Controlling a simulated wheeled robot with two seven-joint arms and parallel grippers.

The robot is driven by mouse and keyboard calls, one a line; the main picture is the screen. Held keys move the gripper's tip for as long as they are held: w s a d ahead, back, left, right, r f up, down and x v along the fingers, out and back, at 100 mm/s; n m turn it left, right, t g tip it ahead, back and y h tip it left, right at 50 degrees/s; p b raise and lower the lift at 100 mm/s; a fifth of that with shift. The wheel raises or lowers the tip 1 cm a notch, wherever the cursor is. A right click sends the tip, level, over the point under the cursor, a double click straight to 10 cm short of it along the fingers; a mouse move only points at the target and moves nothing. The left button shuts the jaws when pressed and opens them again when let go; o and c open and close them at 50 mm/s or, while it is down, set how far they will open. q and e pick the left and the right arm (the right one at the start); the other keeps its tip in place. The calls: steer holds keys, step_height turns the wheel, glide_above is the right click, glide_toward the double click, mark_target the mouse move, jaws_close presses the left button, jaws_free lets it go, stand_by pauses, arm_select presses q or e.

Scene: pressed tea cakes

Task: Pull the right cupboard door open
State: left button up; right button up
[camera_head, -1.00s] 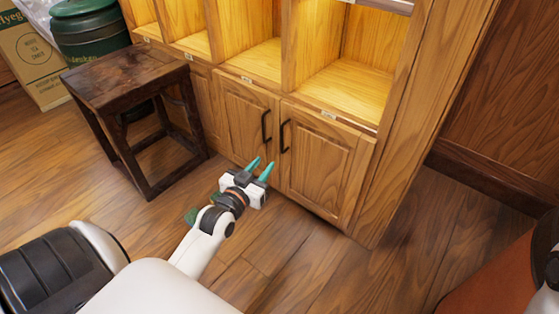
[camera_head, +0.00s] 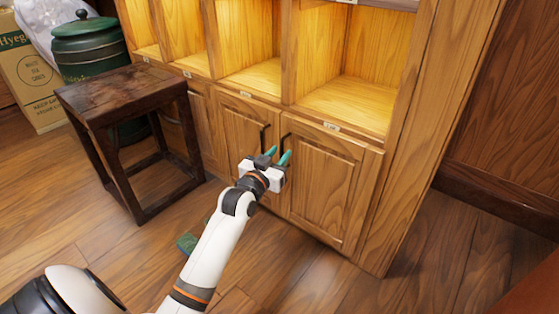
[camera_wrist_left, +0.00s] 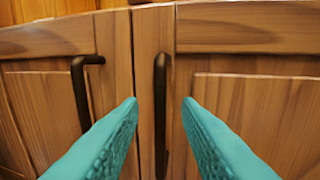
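The right cupboard door (camera_head: 322,190) is shut, level with the left door (camera_head: 240,130). Its dark bar handle (camera_head: 283,140) stands upright near its left edge. In the left wrist view the right door's handle (camera_wrist_left: 161,110) shows between the two teal fingertips, and the left door's handle (camera_wrist_left: 83,90) is to the left of them. My left gripper (camera_head: 279,155) is open in front of the right handle, with its fingers pointing at the doors. I cannot tell whether the fingertips reach around the handle. My right gripper is not in view.
A dark wooden stool (camera_head: 125,95) stands left of the cupboard, with a green canister (camera_head: 90,50) and a cardboard box (camera_head: 33,75) behind it. Lit open shelves (camera_head: 350,100) are above the doors. The floor (camera_head: 310,280) before the right door is clear.

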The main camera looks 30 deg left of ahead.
arm_select(q)
steer(key=shift+w, duration=0.5)
jaws_close()
